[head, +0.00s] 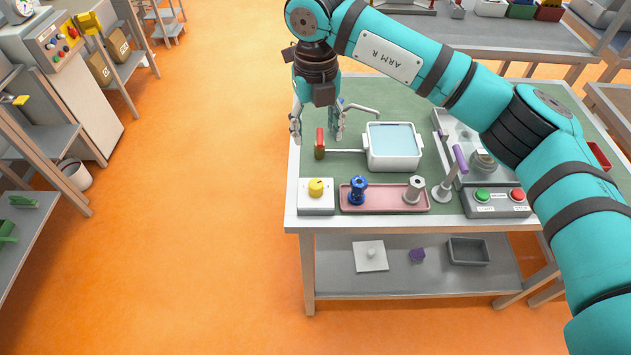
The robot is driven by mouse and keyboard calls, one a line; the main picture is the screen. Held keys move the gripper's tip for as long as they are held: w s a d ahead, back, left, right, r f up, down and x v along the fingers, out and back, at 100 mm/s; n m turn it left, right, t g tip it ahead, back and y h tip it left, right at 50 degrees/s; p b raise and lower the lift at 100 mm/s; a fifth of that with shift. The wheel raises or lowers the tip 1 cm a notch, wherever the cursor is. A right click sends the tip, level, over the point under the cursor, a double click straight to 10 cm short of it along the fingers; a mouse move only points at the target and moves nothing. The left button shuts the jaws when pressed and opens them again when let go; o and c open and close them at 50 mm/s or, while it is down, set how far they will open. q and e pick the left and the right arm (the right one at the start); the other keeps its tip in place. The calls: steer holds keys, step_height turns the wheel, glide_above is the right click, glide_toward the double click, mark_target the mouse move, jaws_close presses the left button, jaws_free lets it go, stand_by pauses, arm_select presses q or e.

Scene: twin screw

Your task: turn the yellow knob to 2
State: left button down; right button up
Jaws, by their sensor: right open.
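The yellow knob (316,187) sits on a white box (316,206) at the front left corner of the bench top. The numbers around it are too small to read, so its setting cannot be told. My right gripper (317,138) hangs pointing down above the left edge of the bench, behind the knob in the picture. Its two fingers are apart and nothing is between them. It does not touch the knob. My left gripper is not in view.
A red-handled valve (320,143) stands by the gripper, joined to a white basin (394,147). A pink tray (384,198) beside the knob box holds a blue spool (358,190) and a grey one (415,189). A purple-handled lever (452,173) and button box (497,202) stand further right.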

mark_target(315, 183)
step_height(315, 183, down, 17)
steer(key=p, duration=0.4)
steer(key=shift+a+r+p, duration=0.1)
steer(key=shift+r+p, duration=0.05)
steer(key=shift+p, duration=0.25)
jaws_close()
